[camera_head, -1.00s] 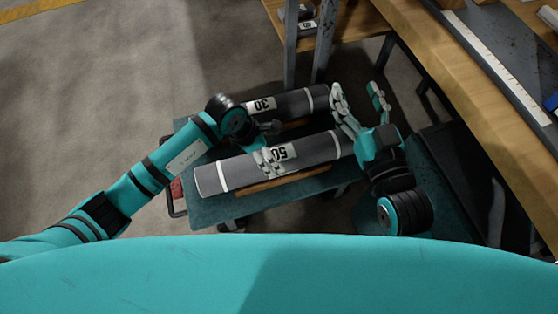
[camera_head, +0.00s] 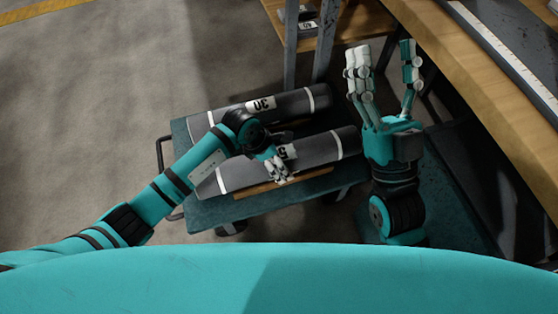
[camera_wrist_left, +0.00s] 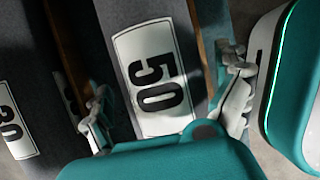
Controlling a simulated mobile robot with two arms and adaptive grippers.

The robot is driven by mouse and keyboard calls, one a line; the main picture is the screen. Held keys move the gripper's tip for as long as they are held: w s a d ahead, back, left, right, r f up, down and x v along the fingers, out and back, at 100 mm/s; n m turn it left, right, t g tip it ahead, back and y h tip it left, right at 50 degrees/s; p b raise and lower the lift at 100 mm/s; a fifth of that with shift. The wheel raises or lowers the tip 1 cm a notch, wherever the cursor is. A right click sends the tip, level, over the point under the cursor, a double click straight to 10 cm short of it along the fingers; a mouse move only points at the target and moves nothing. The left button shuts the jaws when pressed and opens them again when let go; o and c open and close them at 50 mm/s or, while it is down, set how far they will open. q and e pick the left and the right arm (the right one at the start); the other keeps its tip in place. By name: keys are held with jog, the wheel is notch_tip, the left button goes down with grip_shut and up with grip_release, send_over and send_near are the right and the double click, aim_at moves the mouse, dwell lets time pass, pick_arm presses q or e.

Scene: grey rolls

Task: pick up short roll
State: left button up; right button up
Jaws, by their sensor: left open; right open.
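Two grey rolls with white bands lie side by side on a teal cart (camera_head: 205,213). The farther roll (camera_head: 292,103) has a "30" label and looks the shorter; it also shows in the left wrist view (camera_wrist_left: 35,70). The nearer roll (camera_head: 318,150) has a "50" label, partly covered by my left arm. My left gripper (camera_head: 277,170) is open above the "50" roll. In the left wrist view, its fingers are on both sides of that roll (camera_wrist_left: 110,30); contact is unclear. My right gripper (camera_head: 385,82) is open and empty, right of the rolls, fingers pointing up the picture.
Wooden strips (camera_head: 285,183) lie along the rolls on the cart. A wooden workbench (camera_head: 480,95) runs along the right side, close to my right gripper. A grey post and a low wooden shelf (camera_head: 352,22) stand behind the cart. The floor (camera_head: 90,110) at left is clear.

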pick_arm(q)
jog(key=c, duration=1.6)
jog(key=shift+w+r, duration=0.1)
jog(key=shift+r, duration=0.15)
